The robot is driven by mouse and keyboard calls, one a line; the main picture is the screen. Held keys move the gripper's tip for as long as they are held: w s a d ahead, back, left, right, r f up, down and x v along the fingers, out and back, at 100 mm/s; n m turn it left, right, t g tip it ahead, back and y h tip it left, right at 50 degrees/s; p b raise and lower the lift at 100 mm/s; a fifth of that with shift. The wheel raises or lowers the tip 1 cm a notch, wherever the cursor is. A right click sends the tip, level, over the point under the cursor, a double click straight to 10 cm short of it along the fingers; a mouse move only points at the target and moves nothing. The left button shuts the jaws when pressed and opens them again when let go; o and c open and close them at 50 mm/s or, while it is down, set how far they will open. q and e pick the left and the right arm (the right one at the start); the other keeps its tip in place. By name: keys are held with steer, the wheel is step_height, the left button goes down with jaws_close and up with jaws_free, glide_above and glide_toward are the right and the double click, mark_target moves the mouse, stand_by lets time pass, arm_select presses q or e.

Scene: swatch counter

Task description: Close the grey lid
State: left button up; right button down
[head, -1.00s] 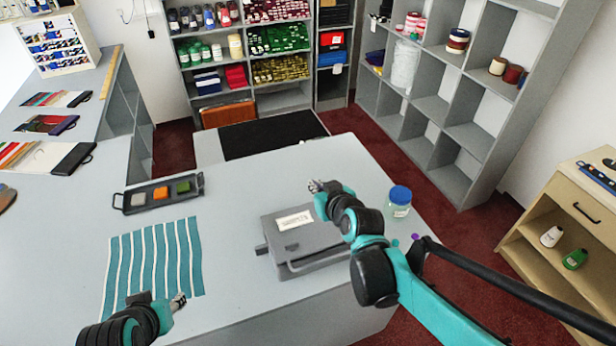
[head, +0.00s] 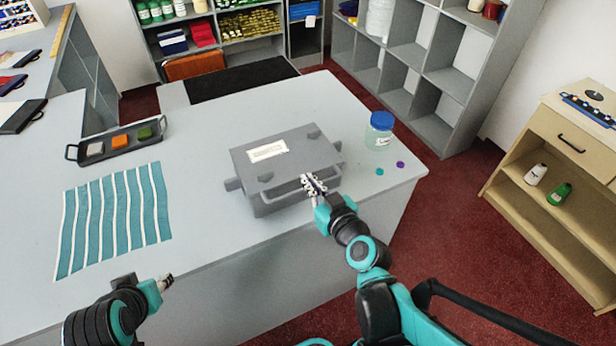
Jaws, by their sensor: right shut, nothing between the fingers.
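A grey box stands near the counter's front edge, and its grey lid (head: 290,149) with a white label lies flat on top, looking down. Whether a thin gap is left under the lid I cannot tell. A bar handle (head: 282,190) runs along the box's front side. My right gripper (head: 312,184) is shut and empty at the handle's right end, in front of the box; whether it touches the handle is unclear. My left gripper (head: 166,282) is at the counter's front edge, left of the box and apart from it; its finger gap is too small to tell.
A blue-capped jar (head: 379,131) stands right of the box, with teal and purple buttons (head: 400,164) near it. Left are a striped cloth (head: 115,217) and a dark tray (head: 93,158) with coloured blocks. The counter between cloth and box is clear.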

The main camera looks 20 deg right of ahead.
arm_select(q)
steer(key=f+b, duration=0.2)
steer(key=f, duration=0.1)
steer(key=f+b, duration=0.1)
steer(key=shift+s+f, duration=0.15)
steer(key=shift+s, duration=0.2)
arm_select(e)
steer(key=f, duration=0.4)
steer(key=shift+s+f, duration=0.25)
steer(key=shift+f, duration=0.1)
